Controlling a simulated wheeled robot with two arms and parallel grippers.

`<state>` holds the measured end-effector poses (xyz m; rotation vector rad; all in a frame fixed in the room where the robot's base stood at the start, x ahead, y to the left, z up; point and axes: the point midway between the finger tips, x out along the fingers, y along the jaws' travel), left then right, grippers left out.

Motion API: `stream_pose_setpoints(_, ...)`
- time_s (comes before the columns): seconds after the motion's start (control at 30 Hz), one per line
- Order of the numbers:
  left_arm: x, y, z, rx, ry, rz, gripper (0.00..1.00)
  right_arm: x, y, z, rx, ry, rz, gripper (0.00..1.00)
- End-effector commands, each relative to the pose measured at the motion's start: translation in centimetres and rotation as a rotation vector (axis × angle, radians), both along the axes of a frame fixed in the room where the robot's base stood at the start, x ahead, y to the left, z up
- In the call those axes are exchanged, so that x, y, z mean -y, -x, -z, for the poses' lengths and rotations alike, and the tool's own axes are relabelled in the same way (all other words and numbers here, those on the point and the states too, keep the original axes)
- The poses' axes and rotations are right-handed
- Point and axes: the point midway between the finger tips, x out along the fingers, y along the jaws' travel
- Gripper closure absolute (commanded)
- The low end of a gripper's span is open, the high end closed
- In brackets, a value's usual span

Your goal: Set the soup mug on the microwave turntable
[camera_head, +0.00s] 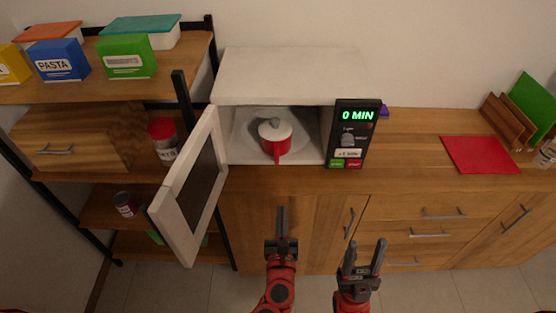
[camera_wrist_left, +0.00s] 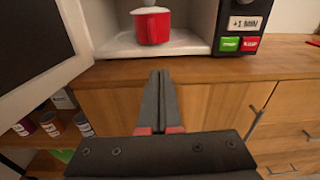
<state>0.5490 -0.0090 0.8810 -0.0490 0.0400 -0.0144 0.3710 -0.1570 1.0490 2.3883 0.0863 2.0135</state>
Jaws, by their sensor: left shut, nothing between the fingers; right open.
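The red soup mug (camera_head: 275,148) with a white lid stands upright inside the open microwave (camera_head: 292,75), on the pale floor where the turntable (camera_head: 245,122) shows around it. It also shows in the left wrist view as the red mug (camera_wrist_left: 152,28). The microwave door (camera_head: 190,187) hangs open to the left. My left gripper (camera_head: 282,212) is shut and empty, below and in front of the mug, apart from it; its closed fingers (camera_wrist_left: 160,82) show in the left wrist view. My right gripper (camera_head: 364,248) is open and empty, lower right, in front of the cabinet.
The microwave's control panel (camera_head: 354,135) reads 0 MIN. A shelf rack at left holds a blue pasta box (camera_head: 58,62), a green box (camera_head: 126,58) and a red-lidded jar (camera_head: 163,138). A red mat (camera_head: 478,155) lies on the counter at right. The counter between is clear.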

Motion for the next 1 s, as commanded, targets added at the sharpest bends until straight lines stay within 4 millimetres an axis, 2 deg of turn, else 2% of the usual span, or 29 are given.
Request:
stream_pose_setpoints(0.13,-0.5,0.2,-1.3,0.037,-0.050,-0.044,1.00,0.0,0.0,0.1,0.000,0.000,0.000,0.49)
stream_pose_setpoints(0.27,-0.7,-0.9,-1.7,0.040,-0.052,-0.052,1.00,0.0,0.0,-0.4,0.000,0.000,0.000,0.49)
stream_pose_setpoints(0.7,-0.9,-9.8,-1.5,0.035,-0.049,-0.049,1.00,0.0,0.0,-2.4,0.000,0.000,0.000,0.49)
stream_pose_setpoints(0.8,-0.9,-11.3,-1.5,0.036,-0.049,-0.049,1.00,0.0,0.0,-2.7,0.000,0.000,0.000,0.49)
stream_pose_setpoints(1.0,-1.0,-13.2,-1.3,0.036,-0.051,-0.048,1.00,0.0,0.0,-2.8,0.000,0.000,0.000,0.49)
